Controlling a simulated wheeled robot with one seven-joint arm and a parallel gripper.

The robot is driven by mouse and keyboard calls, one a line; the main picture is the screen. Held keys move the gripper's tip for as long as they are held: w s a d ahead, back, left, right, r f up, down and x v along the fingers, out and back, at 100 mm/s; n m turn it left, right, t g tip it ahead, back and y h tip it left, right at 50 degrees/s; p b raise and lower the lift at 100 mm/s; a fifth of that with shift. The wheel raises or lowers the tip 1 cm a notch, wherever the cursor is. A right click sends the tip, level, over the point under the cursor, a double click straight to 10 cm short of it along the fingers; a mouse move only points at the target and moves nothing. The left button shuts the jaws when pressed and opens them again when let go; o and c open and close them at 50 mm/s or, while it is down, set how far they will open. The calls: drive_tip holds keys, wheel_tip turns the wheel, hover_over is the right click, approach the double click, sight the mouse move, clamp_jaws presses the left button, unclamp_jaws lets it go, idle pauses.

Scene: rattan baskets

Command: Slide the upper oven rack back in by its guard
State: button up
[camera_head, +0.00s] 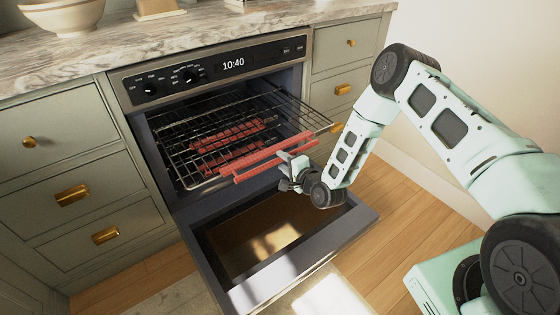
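The upper oven rack (280,103) is a wire rack sticking out of the open oven, above the lowered door. Its red guard (262,161) runs along the front edge. My gripper (285,166) is at the right part of the guard, from the front right side. It overlaps the guard in this view; I cannot tell whether it touches it. The fingers are small and partly hidden, so their opening is unclear. More red strips (230,133) show through the wires, farther inside the oven.
The oven door (345,232) hangs open below the rack. Drawers with brass handles (72,195) flank the oven. A marble counter (215,30) with a bowl (62,16) is above. Wooden floor (385,255) lies open at the right.

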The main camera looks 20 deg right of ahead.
drive_tip(key=shift+x, duration=1.2)
